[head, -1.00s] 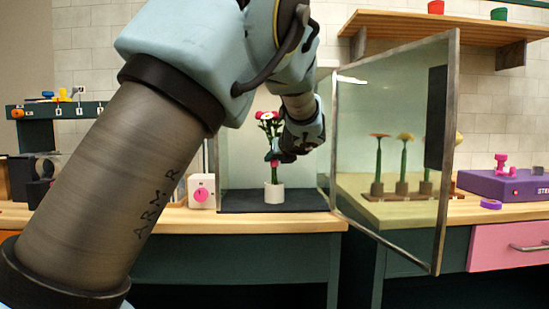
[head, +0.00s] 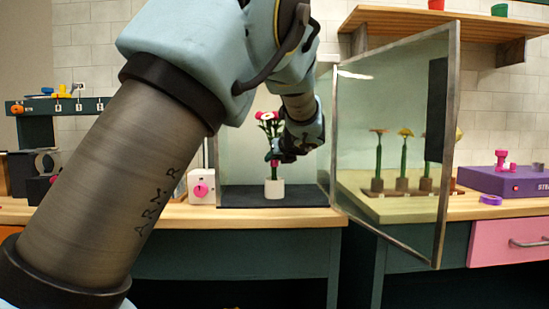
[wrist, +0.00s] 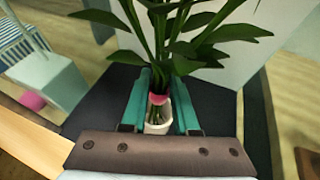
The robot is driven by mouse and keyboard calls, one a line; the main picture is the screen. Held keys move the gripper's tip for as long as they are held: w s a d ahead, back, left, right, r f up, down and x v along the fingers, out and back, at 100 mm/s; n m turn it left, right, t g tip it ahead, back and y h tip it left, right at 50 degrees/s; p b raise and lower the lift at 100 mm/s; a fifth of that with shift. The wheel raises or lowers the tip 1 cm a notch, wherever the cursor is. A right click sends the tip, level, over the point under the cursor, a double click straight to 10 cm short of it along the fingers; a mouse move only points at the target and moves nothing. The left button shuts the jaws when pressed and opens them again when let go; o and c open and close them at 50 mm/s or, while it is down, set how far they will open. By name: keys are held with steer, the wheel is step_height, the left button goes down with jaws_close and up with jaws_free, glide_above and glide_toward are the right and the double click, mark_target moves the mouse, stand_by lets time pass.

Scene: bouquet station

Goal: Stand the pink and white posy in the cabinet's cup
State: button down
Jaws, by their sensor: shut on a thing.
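The pink and white posy (head: 269,124) stands upright inside the cabinet in the head view, its stems bound with a pink band (wrist: 158,98). My gripper (head: 279,157) is shut on the posy's stems, with one finger on each side in the wrist view (wrist: 160,105). The white cup (head: 274,188) stands on the cabinet's dark floor, directly below the gripper. In the wrist view the stem ends show within the cup's rim (wrist: 158,128). Whether they touch the cup's bottom is hidden.
The cabinet's glass door (head: 395,150) stands open to the right, close to my gripper. A white box with a pink knob (head: 201,189) stands left of the cabinet. Several single flowers in a rack (head: 402,185) show through the door. A purple box (head: 500,181) is farther right.

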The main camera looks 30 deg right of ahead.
steer(key=shift+c, duration=0.2)
jaws_free()
stand_by(0.6)
steer(key=shift+s, duration=0.1)
stand_by(0.4)
steer(key=p+v, duration=0.1)
steer(key=v, duration=0.7)
steer(key=shift+s, duration=0.4)
steer(key=shift+r, duration=0.1)
stand_by(0.8)
